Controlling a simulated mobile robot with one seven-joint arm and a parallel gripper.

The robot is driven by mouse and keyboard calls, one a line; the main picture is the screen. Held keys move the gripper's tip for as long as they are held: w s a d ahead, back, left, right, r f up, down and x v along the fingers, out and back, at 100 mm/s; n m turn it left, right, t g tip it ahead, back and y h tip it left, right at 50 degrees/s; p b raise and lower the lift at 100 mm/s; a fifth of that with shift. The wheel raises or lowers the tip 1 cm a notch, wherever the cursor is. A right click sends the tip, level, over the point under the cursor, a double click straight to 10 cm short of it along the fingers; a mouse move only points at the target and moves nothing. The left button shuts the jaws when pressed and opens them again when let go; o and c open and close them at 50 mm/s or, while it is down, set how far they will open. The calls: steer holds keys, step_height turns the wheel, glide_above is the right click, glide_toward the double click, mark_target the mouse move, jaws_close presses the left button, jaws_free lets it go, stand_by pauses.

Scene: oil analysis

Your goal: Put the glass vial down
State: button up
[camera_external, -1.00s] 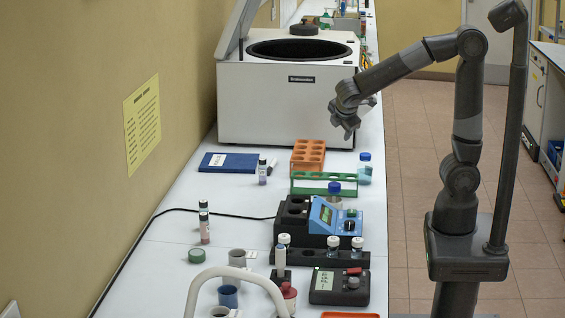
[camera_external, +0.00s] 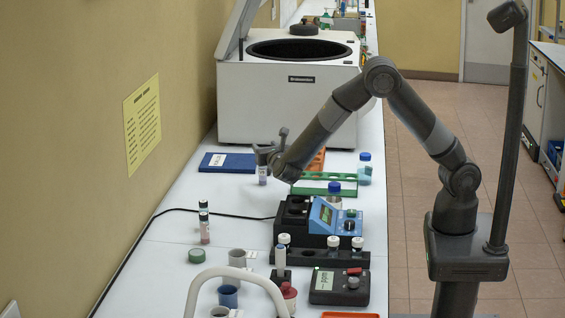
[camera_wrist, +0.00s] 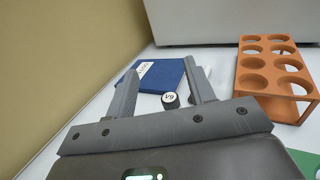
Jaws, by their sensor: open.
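A small vial (camera_external: 262,175) with a pale, purplish body stands upright on the white bench, beside the blue book. Its upper part is hidden by my gripper in the external view. In the wrist view its dark-rimmed, marked cap (camera_wrist: 170,100) shows between my fingers, closer to the right one, with gaps on both sides. My gripper (camera_external: 270,146) is open, just above and around the vial's top in the picture; the fingers (camera_wrist: 160,72) hold nothing. I cannot tell whether a finger touches the vial.
An orange rack (camera_wrist: 268,88) stands to the right, with a green rack (camera_external: 315,189) in front of it. The blue book (camera_wrist: 160,75) lies behind the cap. The white centrifuge (camera_external: 250,108) stands at the back. Two vials (camera_external: 205,234) stand nearer, by a cable.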

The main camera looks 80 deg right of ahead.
step_height(320, 180, down, 6)
steer(key=shift+f, duration=0.15)
steer(key=shift+w+d+f, duration=0.1)
steer(key=shift+d+f, duration=0.15)
steer(key=x, duration=0.4)
steer(key=shift+w+d, duration=0.15)
steer(key=shift+d, duration=0.05)
jaws_close()
steer(key=shift+r, duration=0.2)
steer(key=s+d+r, duration=0.8)
steer(key=r, duration=0.2)
steer(key=shift+d+r, duration=0.15)
steer(key=shift+r, duration=0.2)
